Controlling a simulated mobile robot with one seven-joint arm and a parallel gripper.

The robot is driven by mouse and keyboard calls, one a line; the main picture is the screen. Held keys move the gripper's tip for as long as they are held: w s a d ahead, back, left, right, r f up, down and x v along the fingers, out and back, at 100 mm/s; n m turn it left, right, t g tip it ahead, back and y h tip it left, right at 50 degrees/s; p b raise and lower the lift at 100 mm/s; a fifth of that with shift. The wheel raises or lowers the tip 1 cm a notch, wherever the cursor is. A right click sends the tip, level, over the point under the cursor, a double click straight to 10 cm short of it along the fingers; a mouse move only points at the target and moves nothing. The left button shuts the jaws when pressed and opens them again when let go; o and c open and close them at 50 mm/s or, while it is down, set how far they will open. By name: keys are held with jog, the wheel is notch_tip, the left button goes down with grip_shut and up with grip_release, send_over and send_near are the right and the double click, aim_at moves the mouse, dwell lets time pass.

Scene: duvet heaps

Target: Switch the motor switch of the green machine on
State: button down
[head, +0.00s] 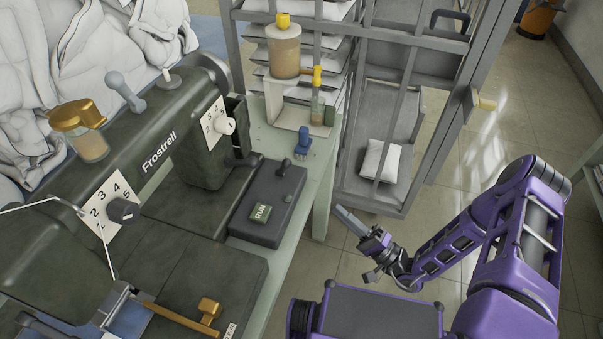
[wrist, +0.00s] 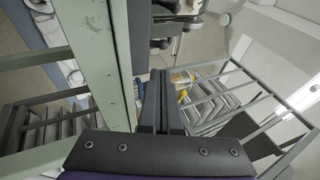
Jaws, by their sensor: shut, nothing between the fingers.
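The dark green machine (head: 165,150), lettered "Frostrell", stands on a pale green table at the left. A dark grey box (head: 268,203) lies at its right end, with a green "RUN" piece (head: 261,212) on it and a small dark lever (head: 286,166) near its far end. Which part is the motor switch, and its present state, I cannot tell for sure. My gripper (head: 342,213) is right of the box and the table edge, apart from both, with its fingers shut and empty. The shut fingers also show in the wrist view (wrist: 162,85).
A grey barred rack (head: 400,100) stands behind, holding a white packet (head: 381,160). A blue item (head: 303,142) and an oil container (head: 284,50) stand on the far part of the table (head: 322,190). Open floor (head: 440,215) lies around my arm.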

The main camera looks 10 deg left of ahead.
aim_at(300, 182)
jog(key=p+x, duration=0.1)
jog(key=x, duration=1.3)
jog(key=shift+w+r, duration=0.1)
jog(key=shift+r, duration=0.05)
